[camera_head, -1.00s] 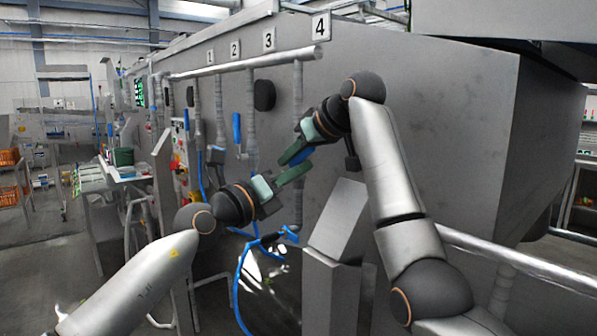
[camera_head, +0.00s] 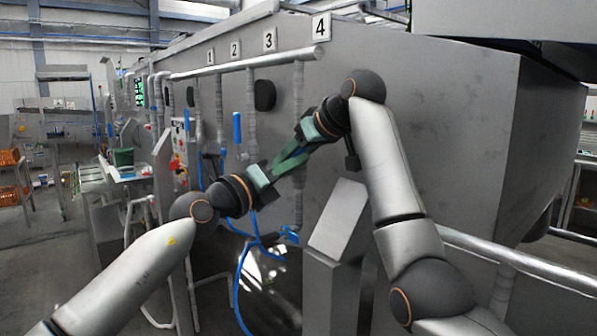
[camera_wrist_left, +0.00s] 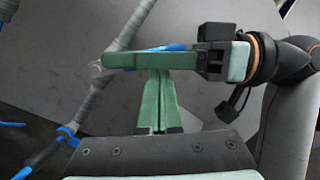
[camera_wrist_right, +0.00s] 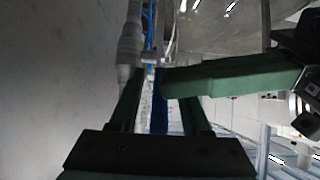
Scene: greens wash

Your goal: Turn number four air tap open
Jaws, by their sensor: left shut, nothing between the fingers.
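The number 4 sign (camera_head: 321,27) is on the grey machine wall, above a vertical pipe (camera_head: 298,85). The grippers hide the tap area below it in the head view. A blue bar, likely the tap handle, shows behind my right gripper's fingers in the left wrist view (camera_wrist_left: 165,48). In the right wrist view it lies between those fingers (camera_wrist_right: 160,112), with gaps beside it. My right gripper (camera_head: 290,150) is open around it. My left gripper (camera_head: 293,165) is shut and empty, its fingertips close against the right fingers; whether they touch is unclear.
Signs 1 to 3 and their pipes line the wall to the left, with a blue handle (camera_head: 237,128) there. A horizontal pipe (camera_head: 245,63) runs above. Blue hoses (camera_head: 240,275) hang below. A grey angled box (camera_head: 338,220) stands below my right gripper.

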